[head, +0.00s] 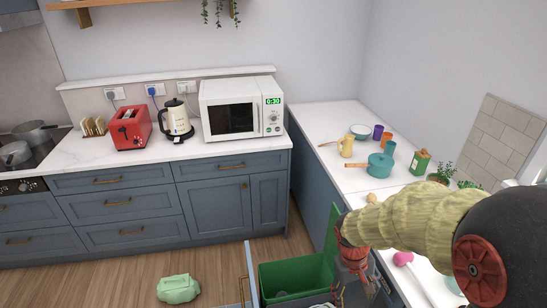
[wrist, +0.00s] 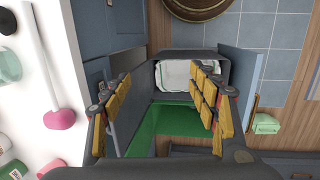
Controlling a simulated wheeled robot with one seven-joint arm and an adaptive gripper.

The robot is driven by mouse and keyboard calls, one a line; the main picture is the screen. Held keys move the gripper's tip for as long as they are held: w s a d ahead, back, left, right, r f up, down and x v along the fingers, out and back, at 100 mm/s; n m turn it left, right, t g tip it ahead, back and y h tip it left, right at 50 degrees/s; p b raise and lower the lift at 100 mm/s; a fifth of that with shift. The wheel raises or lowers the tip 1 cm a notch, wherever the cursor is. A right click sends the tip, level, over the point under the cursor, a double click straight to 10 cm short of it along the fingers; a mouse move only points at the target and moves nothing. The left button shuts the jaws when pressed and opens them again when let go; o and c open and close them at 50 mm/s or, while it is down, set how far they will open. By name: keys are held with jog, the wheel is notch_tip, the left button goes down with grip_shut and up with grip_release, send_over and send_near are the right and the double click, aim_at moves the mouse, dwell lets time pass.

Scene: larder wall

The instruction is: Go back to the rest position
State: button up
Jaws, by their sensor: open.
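My arm reaches in from the lower right of the head view, over the right counter's edge. My gripper (head: 354,296) points down beside the pulled-out bin drawer, its tips cut off by the frame's bottom. In the wrist view my gripper (wrist: 162,103) shows two yellow-padded fingers spread wide with nothing between them. Below and between them is the green bin (wrist: 165,128), with a white-lined bin (wrist: 176,78) next to it. The green bin also shows in the head view (head: 284,272).
The open drawer front (head: 250,275) stands out from the cabinets. A pale green bag (head: 180,289) lies on the wooden floor. The right counter holds a teal pot (head: 380,166), cups and a pink-ended utensil (head: 402,258). A microwave (head: 241,108) stands on the back counter.

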jog(key=s+a+r+m+t+y+b, duration=0.2)
jog(key=s+r+t+b, duration=0.4)
jog(key=s+r+b, duration=0.4)
jog(key=shift+s+a+b, duration=0.4)
jog(key=shift+s+a, duration=0.3)
jog(key=shift+s, duration=0.5)
jog(key=shift+r, duration=0.1)
jog(key=shift+c, duration=1)
